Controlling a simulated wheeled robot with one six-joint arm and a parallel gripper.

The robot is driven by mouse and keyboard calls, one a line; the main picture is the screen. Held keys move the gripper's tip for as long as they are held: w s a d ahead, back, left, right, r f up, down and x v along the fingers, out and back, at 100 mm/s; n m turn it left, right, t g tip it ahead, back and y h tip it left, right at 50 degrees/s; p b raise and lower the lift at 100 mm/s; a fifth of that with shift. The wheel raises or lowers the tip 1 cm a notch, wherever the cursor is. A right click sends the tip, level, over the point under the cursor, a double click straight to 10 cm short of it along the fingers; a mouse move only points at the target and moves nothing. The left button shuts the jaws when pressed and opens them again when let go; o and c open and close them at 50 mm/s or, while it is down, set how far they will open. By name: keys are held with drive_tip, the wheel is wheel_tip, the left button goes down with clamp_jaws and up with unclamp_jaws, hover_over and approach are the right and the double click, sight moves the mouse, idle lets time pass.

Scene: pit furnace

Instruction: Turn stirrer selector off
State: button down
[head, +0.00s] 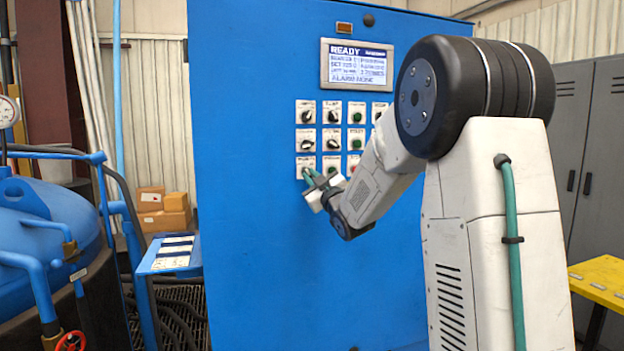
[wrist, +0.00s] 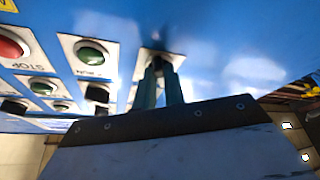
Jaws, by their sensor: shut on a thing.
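A blue control cabinet (head: 255,250) carries a grid of selector knobs and buttons on white plates. My gripper (head: 307,174) is at the bottom-left plate (head: 305,160) of the grid. In the wrist view, the two green fingers of my gripper (wrist: 160,75) are shut on a dark selector knob (wrist: 157,60) on its white plate (wrist: 175,58). The fingers hide most of this knob, so its angle cannot be told. Its label is too blurred to read, so I cannot confirm from it that this is the stirrer selector.
A display (head: 357,65) above the grid reads READY and ALARM NONE. A green button (wrist: 89,52) and a red stop button (wrist: 12,47) sit near the held knob. A blue vessel (head: 45,230) stands at left, a yellow table (head: 603,280) at right. The cabinet front below the grid is clear.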

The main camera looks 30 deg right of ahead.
drive_tip(key=c, duration=1.5)
unclamp_jaws()
drive_tip(key=v, duration=0.8)
drive_tip(key=shift+w, duration=0.1)
